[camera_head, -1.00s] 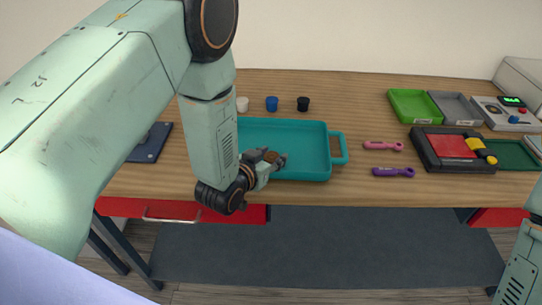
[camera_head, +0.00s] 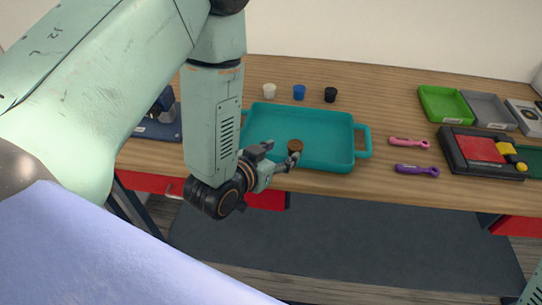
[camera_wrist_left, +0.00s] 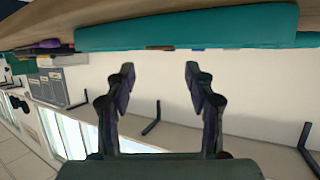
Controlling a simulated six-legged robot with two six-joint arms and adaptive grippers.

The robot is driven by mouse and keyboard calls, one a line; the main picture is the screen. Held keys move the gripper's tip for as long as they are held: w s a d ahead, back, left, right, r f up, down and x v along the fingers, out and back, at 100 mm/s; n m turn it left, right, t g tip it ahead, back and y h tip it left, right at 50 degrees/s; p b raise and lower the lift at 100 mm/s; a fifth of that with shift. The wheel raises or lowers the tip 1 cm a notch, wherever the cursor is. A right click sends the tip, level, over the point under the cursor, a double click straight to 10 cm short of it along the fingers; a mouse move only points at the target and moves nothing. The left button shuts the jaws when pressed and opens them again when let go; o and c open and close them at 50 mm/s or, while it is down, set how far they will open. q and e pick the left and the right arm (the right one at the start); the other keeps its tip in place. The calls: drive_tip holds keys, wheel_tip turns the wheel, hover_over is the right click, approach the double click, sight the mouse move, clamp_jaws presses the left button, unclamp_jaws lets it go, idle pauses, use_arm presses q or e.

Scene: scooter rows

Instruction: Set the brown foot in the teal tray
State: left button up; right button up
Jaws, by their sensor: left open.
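The brown foot (camera_head: 295,146) is a small round brown piece. It sits in the teal tray (camera_head: 345,160), near the front wall. Only a brown sliver (camera_wrist_left: 160,47) shows over the tray's edge in the left wrist view. My left gripper (camera_head: 281,157) is at the tray's front edge, just in front of the foot. Its two fingers (camera_wrist_left: 160,80) are apart with nothing between them in the left wrist view. The head view does not show clearly whether a fingertip touches the foot. My right gripper is out of view.
White (camera_head: 269,91), blue (camera_head: 299,92) and black (camera_head: 330,94) small feet stand behind the tray. Pink (camera_head: 409,142) and purple (camera_head: 417,169) tools lie to its right. Green (camera_head: 445,103) and grey (camera_head: 487,110) trays and a black-and-red device (camera_head: 484,152) stand farther right.

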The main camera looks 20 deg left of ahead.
use_arm(q)
drive_tip(key=v, duration=0.3)
drive_tip(key=shift+a, duration=0.1)
drive_tip(key=shift+s+r, duration=0.1)
drive_tip(key=shift+s, duration=0.1)
drive_tip(key=s+a+f+n+g+y, duration=0.1)
drive_tip(key=s+f+g, duration=0.5)
drive_tip(key=s+f, duration=0.3)
drive_tip(key=s+a+f+n+g+y, duration=0.1)
drive_tip(key=s+f+g, duration=0.6)
drive_tip(key=s, duration=1.1)
drive_tip(key=shift+a+f, duration=0.55)
drive_tip(key=shift+f, duration=0.35)
